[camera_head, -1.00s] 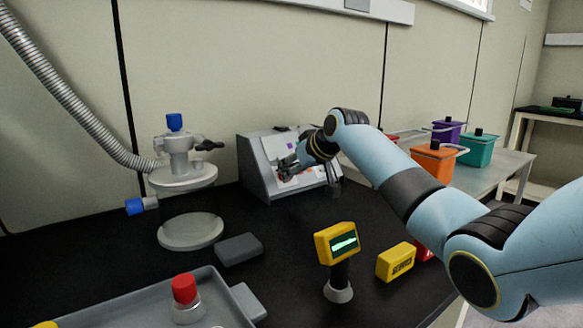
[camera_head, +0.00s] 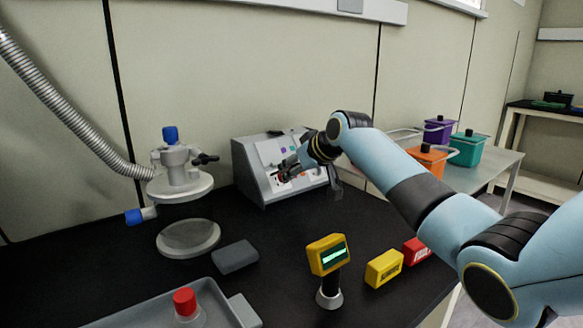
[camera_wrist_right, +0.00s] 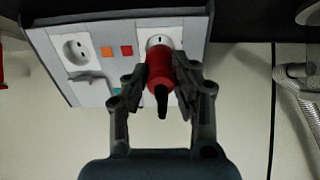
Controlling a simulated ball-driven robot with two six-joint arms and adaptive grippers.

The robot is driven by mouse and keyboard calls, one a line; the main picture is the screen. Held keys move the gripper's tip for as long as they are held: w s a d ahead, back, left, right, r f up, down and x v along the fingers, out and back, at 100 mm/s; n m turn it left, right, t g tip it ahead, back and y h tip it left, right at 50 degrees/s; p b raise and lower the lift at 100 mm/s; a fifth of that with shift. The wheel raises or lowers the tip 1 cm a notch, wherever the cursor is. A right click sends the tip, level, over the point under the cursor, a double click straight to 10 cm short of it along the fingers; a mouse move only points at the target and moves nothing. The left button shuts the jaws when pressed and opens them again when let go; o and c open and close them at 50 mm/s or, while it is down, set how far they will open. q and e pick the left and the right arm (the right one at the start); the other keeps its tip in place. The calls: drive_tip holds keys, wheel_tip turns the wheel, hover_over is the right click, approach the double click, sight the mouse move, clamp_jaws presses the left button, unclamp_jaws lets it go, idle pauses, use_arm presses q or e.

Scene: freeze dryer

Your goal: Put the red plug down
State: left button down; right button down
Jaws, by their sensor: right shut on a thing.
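The red plug (camera_wrist_right: 158,72) is between the fingers of my right gripper (camera_wrist_right: 160,85) in the right wrist view. The gripper is shut on it. The plug is in front of a round socket (camera_wrist_right: 160,42) on the grey panel box, which also shows in the head view (camera_head: 282,168). I cannot tell whether the plug touches the socket. A second round socket (camera_wrist_right: 76,48) on the panel is empty. In the head view my right gripper (camera_head: 283,176) is at the front of the box, and the plug is too small there to make out. My left gripper is not in view.
A grey tray (camera_head: 150,308) holds a red-capped flask (camera_head: 186,303). The bench middle is clear.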

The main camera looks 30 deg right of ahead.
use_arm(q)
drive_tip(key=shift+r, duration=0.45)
use_arm(e)
drive_tip(key=shift+s+r, duration=0.25)
